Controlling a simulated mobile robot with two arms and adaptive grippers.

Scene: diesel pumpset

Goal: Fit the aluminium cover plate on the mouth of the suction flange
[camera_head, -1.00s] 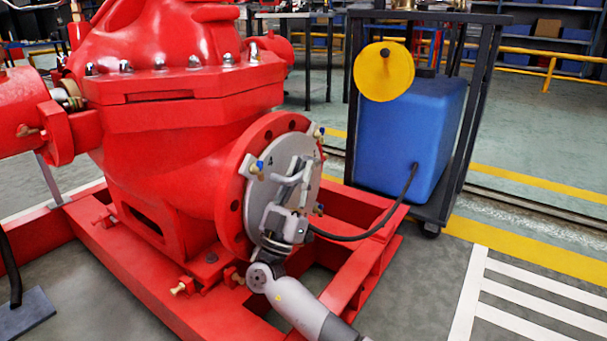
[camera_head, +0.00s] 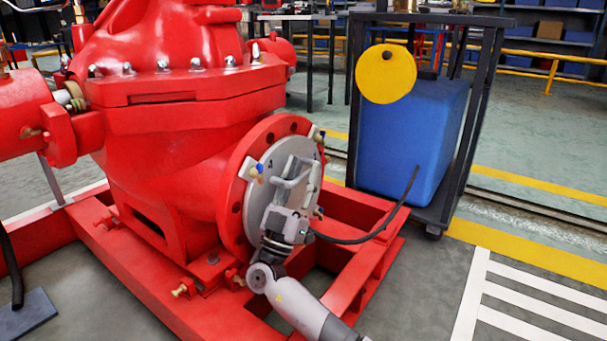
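The round silver-grey aluminium cover plate (camera_head: 258,200) is upright in front of the mouth of the red suction flange (camera_head: 235,205), whose rim and bolt holes show around it. Whether the plate touches the flange face all round cannot be told. Brass pieces with blue parts (camera_head: 257,172) sit at the plate's edge. My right gripper (camera_head: 287,195) is at the handle on the plate's front, reaching up from below. Its fingers overlap the handle and their closing is unclear. The flange opening is hidden behind the plate. My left gripper is not in view.
The red base frame (camera_head: 352,280) runs below and beside the flange. A black hose (camera_head: 365,238) curves right of it. A dark trolley (camera_head: 480,130) with a blue tank (camera_head: 410,140) and yellow disc (camera_head: 385,75) stands behind. The floor at the right front is clear.

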